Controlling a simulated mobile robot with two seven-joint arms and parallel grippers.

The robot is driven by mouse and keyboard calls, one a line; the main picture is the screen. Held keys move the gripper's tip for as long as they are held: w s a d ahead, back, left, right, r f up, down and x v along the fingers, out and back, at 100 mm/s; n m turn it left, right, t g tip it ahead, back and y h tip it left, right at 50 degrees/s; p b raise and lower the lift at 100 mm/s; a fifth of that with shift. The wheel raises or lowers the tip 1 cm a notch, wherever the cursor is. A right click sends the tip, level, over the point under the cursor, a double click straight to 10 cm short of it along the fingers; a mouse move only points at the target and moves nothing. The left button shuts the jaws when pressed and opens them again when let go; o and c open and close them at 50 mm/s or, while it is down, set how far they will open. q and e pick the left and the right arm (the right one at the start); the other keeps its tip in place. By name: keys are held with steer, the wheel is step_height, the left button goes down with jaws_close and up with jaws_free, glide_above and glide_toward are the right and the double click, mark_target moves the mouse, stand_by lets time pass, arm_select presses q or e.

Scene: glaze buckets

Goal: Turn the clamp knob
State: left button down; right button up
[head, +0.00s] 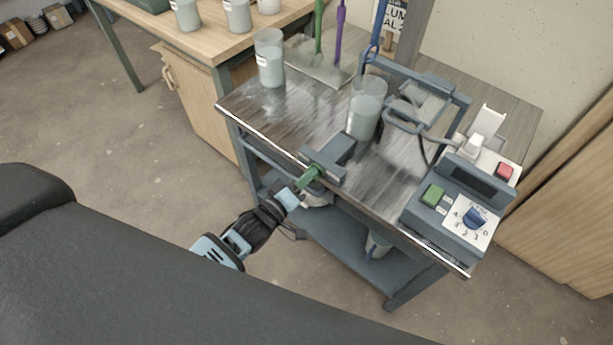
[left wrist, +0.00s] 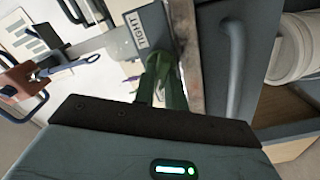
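The clamp (head: 333,158) is a dark grey block on the near edge of the metal-topped cart. A green part (head: 309,176), apparently its knob, sticks out from the clamp towards me. My left gripper (head: 299,188) is right at this green part, at the cart's near side. In the left wrist view, green pieces (left wrist: 162,82) rise just beyond the dark palm of my gripper, below a grey plate (left wrist: 140,29) marked "TIGHT". The fingertips are not clear there, so I cannot tell whether they grip it. My right gripper is not in view.
The cart top (head: 290,122) holds beakers (head: 365,108) of cloudy liquid, a blue frame (head: 440,85) and a control box (head: 470,195) with a green button and blue dial. A lower shelf (head: 350,250) lies beneath. Open floor lies left of the cart.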

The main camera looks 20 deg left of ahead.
arm_select(q)
steer(key=shift+m, duration=0.3)
steer(key=shift+s+d+m+b, duration=0.1)
steer(key=shift+m+b, duration=0.1)
steer(key=shift+m, duration=3.7)
steer(key=shift+d+m+b, duration=0.1)
steer(key=shift+m+b, duration=0.05)
steer(key=shift+m, duration=3.75)
steer(key=shift+s+d+m+b, duration=0.1)
steer(key=shift+m+b, duration=0.1)
steer(key=shift+m, duration=3.7)
